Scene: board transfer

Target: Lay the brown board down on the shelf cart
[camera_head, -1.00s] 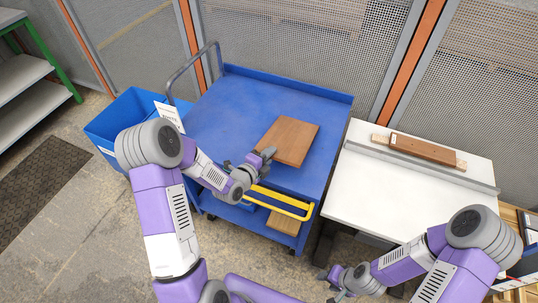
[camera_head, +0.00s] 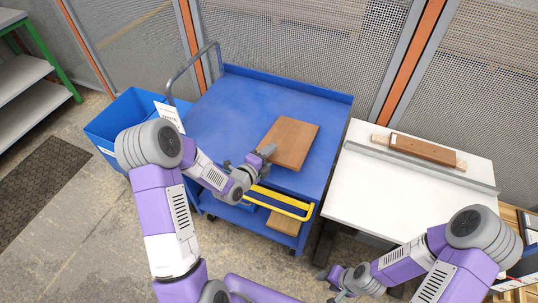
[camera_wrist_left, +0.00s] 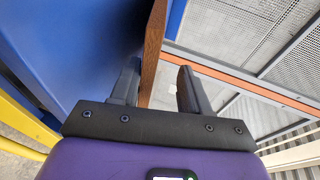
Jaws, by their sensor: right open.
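The brown board (camera_head: 290,143) lies flat-looking over the front right part of the blue shelf cart's top (camera_head: 225,100). In the left wrist view the board (camera_wrist_left: 153,45) shows edge-on between my left fingers. My left gripper (camera_head: 262,158) is at the board's near left edge. In the left wrist view its jaws (camera_wrist_left: 158,88) are open around the board: one finger is close against it on the cart side, and a clear gap separates the other. Whether the board rests fully on the cart top cannot be told. My right gripper (camera_head: 335,284) is open and empty, low in front of the white table.
The cart has a yellow front handle (camera_head: 280,203) and a wooden piece (camera_head: 284,222) on its lower shelf. A white table (camera_head: 400,195) with a metal rail and a brown wooden bar (camera_head: 425,150) stands right. A blue bin (camera_head: 115,125) stands left. The cart top's back left is clear.

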